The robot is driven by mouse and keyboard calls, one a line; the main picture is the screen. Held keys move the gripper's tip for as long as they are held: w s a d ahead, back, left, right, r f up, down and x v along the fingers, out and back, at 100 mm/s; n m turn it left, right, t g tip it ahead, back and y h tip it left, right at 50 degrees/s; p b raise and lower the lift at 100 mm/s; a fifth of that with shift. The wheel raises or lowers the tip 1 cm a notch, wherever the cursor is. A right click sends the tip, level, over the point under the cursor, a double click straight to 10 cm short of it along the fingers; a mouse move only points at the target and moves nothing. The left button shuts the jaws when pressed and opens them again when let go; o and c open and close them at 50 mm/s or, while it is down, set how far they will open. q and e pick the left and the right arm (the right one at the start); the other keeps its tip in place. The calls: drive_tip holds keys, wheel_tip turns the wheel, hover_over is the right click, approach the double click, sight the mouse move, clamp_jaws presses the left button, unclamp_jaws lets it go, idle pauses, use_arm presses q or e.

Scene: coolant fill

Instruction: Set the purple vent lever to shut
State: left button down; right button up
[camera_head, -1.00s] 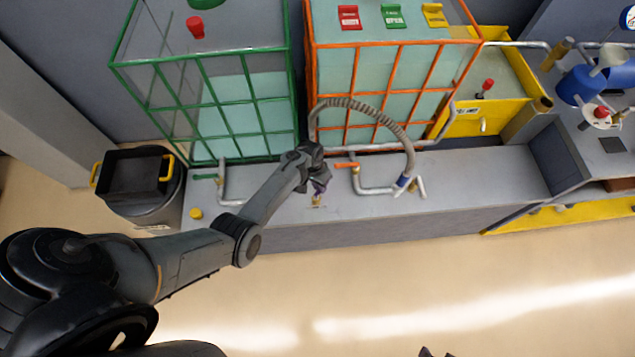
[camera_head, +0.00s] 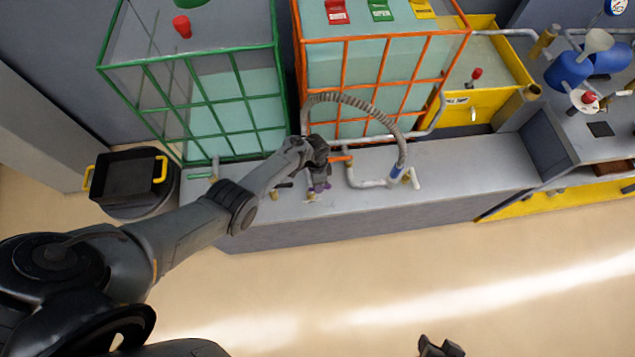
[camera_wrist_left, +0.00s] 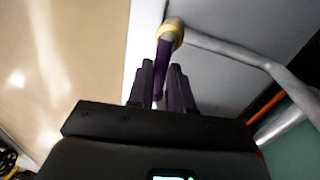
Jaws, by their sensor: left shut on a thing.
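The purple vent lever (camera_wrist_left: 163,62) shows in the left wrist view, running down from a brass-yellow collar (camera_wrist_left: 171,30) on a pipe end. My left gripper (camera_wrist_left: 163,88) has its two dark fingers around the lever's lower part, shut on it. In the head view my left gripper (camera_head: 318,186) is low over the grey bench, and only a little purple shows at its fingertips. The fingers hide most of the lever there. My right gripper (camera_head: 440,347) shows only as a dark shape at the bottom edge, over the floor, away from the bench.
An orange-caged tank (camera_head: 385,85) and a green-caged tank (camera_head: 200,105) stand behind the bench (camera_head: 460,165). A ribbed hose (camera_head: 385,118) arches close to the right of my left gripper. An orange handle (camera_head: 342,158) is near it. A black bin (camera_head: 130,178) stands left.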

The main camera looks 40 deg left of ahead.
use_arm(q)
drive_tip(key=shift+d+m, duration=0.1)
drive_tip(key=shift+m, duration=0.3)
drive_tip(key=c, duration=1)
unclamp_jaws()
drive_tip(key=shift+c, duration=0.2)
wheel_tip(320, 180, up, 11)
drive_tip(key=w+a+p, duration=0.1)
drive_tip(key=p, duration=0.4)
drive_tip(key=shift+w+a+f, duration=0.2)
drive_tip(key=shift+a, duration=0.05)
